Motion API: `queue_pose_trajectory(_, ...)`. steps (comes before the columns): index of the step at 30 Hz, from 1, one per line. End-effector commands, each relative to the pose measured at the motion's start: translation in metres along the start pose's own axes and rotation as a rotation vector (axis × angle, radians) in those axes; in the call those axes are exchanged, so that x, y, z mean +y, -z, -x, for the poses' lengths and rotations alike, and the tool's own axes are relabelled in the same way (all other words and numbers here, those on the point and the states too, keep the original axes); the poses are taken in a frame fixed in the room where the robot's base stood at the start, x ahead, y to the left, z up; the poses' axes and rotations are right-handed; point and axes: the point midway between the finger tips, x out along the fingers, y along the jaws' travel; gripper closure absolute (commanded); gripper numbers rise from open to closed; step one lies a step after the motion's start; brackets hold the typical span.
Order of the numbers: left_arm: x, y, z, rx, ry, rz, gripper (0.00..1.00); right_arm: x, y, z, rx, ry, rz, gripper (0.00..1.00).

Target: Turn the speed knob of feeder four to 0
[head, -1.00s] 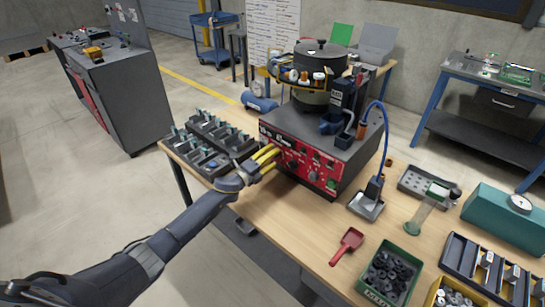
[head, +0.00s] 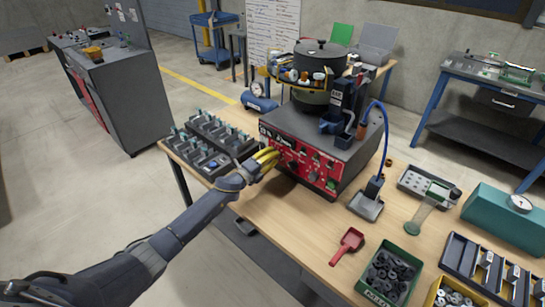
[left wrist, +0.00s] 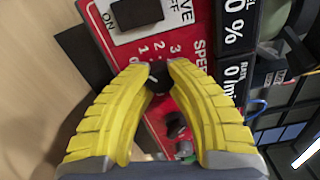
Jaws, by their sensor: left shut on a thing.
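The bowl feeder (head: 308,138) stands on the wooden bench, with a grey box, a red front panel and a dark bowl on top. My left gripper (head: 268,158) is at the left part of the red panel. In the left wrist view its yellow fingers (left wrist: 158,75) are closed around a dark round speed knob (left wrist: 159,82). Printed numbers 1, 2 and 3 and the word SPEED show beside the knob. The fingers hide much of the knob, and its pointer cannot be read. My right gripper is not in view.
A black rocker switch (left wrist: 137,13) sits close to the fingertips, and another small knob (left wrist: 175,124) lies below. A rack of switches (head: 206,150) is left of the feeder. A red scoop (head: 348,243) and a green bin (head: 389,275) lie on the front bench.

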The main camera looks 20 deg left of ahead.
Motion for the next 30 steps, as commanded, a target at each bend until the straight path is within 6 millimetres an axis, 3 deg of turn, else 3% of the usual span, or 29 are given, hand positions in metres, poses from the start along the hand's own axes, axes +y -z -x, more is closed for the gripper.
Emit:
queue_pose_trajectory(11,0.0001,0.0000,0.0001,0.000,0.000,0.180,1.00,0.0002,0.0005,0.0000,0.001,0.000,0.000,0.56)
queue_pose_trajectory(20,0.0001,0.0003,0.0001,0.000,0.000,0.190,1.00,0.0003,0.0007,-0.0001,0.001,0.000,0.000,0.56)
queue_pose_trajectory(21,0.0001,0.0003,0.0001,0.000,0.000,0.190,0.78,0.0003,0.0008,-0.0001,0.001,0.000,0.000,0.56)
queue_pose_trajectory(28,0.0001,0.0003,0.0000,0.000,0.000,0.189,0.51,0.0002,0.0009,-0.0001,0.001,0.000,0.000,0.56)
queue_pose_trajectory(30,0.0001,0.0003,0.0000,0.000,0.000,0.189,0.49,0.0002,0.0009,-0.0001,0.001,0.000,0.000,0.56)
